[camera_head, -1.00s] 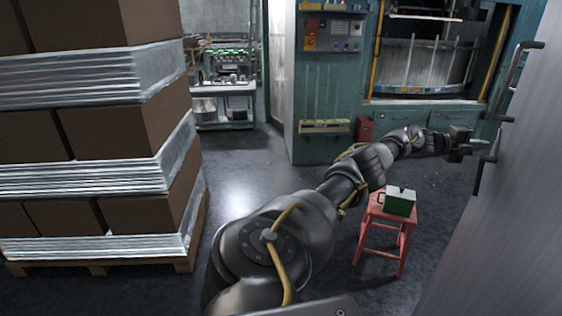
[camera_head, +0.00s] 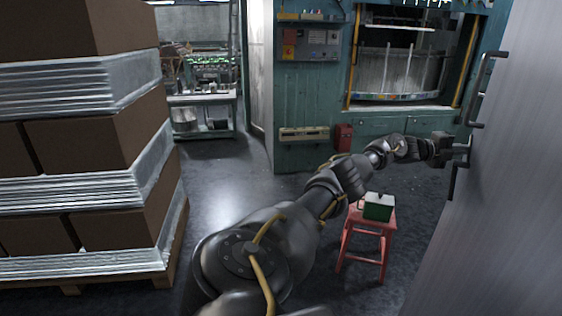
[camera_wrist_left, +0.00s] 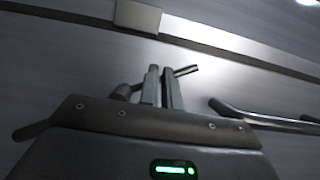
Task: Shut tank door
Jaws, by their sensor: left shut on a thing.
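The tank door (camera_head: 510,190) is a tall grey brushed-metal panel along the right side of the head view. It stands at an angle to the teal machine behind, and its far edge is toward the machine. A dark upper handle (camera_head: 484,90) and a lower handle (camera_head: 454,183) are on it. My left gripper (camera_head: 464,150) is shut on the lower handle, its arm stretched out from below. In the left wrist view, the two fingers (camera_wrist_left: 162,87) close around a dark bar that shows on both sides, near the metal surface. My right gripper is not in view.
A red stool (camera_head: 364,236) with a green box (camera_head: 378,207) stands below my left forearm. Wrapped cartons (camera_head: 95,150) on a pallet fill the left side. A teal machine (camera_head: 300,110) stands at the back. The floor between cartons and stool is clear.

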